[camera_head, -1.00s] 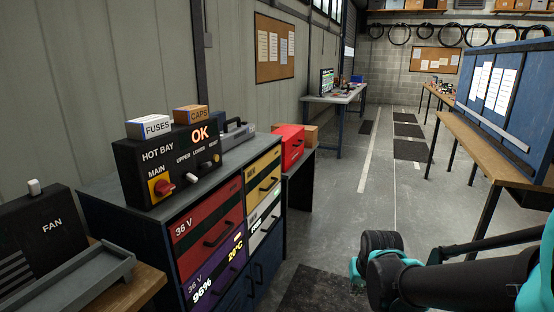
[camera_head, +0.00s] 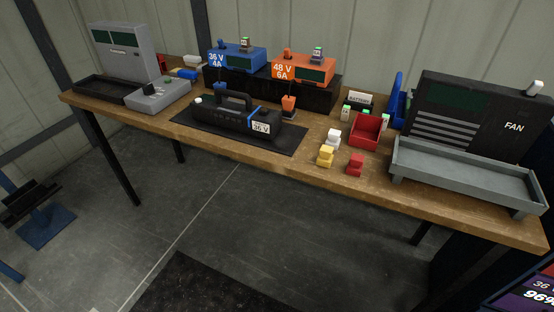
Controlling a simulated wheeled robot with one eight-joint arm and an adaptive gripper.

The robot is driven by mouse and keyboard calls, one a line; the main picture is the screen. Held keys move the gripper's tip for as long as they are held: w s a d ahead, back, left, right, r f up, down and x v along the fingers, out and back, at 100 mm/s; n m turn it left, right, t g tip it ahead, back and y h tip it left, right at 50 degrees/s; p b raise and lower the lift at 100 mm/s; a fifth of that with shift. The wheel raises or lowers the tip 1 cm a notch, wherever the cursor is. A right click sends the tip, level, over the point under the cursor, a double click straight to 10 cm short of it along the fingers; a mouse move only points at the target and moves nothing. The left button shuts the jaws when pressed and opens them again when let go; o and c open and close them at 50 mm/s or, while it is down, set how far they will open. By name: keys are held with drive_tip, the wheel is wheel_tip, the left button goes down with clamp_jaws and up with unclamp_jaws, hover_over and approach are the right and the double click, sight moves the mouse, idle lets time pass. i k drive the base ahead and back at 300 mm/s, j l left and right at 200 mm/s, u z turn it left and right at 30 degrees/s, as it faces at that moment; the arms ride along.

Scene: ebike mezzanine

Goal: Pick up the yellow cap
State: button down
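A small yellow cap (camera_head: 326,156) stands on the wooden workbench (camera_head: 230,140), near its front edge and right of centre. A white cap (camera_head: 333,139) stands just behind it, and a red cap (camera_head: 355,164) stands to its right at the front edge. My gripper is not in view now, so its state and its distance from the yellow cap do not show.
A black 36 V battery (camera_head: 235,118) lies on a dark mat left of the caps. A red bin (camera_head: 368,130) stands behind them. A grey tray (camera_head: 465,177) and a black FAN box (camera_head: 470,115) are at the right. The floor before the bench is open.

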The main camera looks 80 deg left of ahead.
sight(325, 157)
drive_tip(key=u, duration=2.6)
